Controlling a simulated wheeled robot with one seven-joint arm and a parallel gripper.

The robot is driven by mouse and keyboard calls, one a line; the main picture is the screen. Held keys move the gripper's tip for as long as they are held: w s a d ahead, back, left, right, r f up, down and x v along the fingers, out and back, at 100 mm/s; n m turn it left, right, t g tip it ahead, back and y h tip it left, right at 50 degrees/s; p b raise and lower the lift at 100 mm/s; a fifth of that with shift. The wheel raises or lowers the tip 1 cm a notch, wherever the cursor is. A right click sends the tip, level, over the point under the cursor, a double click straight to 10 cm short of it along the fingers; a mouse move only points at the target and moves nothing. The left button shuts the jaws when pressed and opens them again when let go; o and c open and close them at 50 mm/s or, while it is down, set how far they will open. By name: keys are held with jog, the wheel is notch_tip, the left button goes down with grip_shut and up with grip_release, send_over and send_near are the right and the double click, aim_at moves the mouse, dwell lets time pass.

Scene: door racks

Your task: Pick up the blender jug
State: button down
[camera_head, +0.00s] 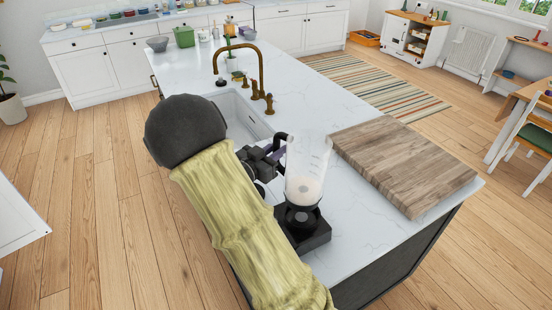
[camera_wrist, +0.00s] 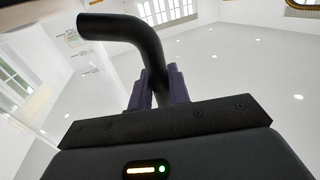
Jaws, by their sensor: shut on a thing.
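The blender jug (camera_head: 308,163) is clear with measuring marks and a black handle. It stands upright at the black blender base (camera_head: 311,233) on the white island; I cannot tell whether the two touch. My gripper (camera_head: 272,156) is at the jug's left side, shut on the handle. In the wrist view the purple fingers of my gripper (camera_wrist: 158,88) close on the black handle of the jug (camera_wrist: 130,30). The jug's clear wall with its marks shows at the left of that view. My arm hides part of the base's left side.
A wooden cutting board (camera_head: 402,162) lies right of the jug. A sink (camera_head: 245,112) with a brass tap (camera_head: 262,72) is behind. A green container (camera_head: 184,37) and a grey bowl (camera_head: 157,43) stand at the island's far end. The countertop beyond the board is clear.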

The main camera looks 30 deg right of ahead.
jog(key=shift+r, duration=1)
jog(key=shift+w, duration=0.1)
